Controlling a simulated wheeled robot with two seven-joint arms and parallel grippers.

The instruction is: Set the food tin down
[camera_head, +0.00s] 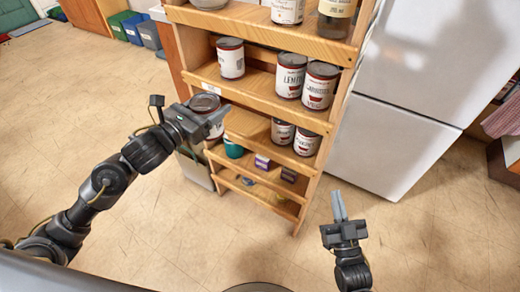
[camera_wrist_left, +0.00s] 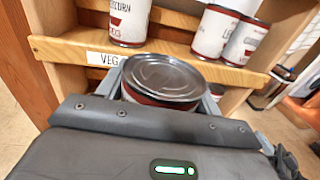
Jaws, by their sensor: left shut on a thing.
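The food tin (camera_head: 207,104) is held in my left gripper (camera_head: 208,118), in front of the wooden shelf unit at its left side. In the left wrist view the tin (camera_wrist_left: 163,77) shows its grey metal lid between the two fingers (camera_wrist_left: 165,90). The gripper is shut on it. Its label is mostly hidden. Behind it is the shelf edge (camera_wrist_left: 75,50) with a white "VEG" tag (camera_wrist_left: 103,59). My right gripper (camera_head: 340,207) is empty, low and right of the shelf unit, with its fingers close together.
One labelled tin (camera_head: 230,60) stands left on the "VEG" shelf, two tins (camera_head: 306,82) stand right, with bare board between. Two more tins (camera_head: 294,136) stand one shelf lower. A white fridge (camera_head: 405,110) stands right. A bin (camera_head: 196,168) stands at the unit's left foot.

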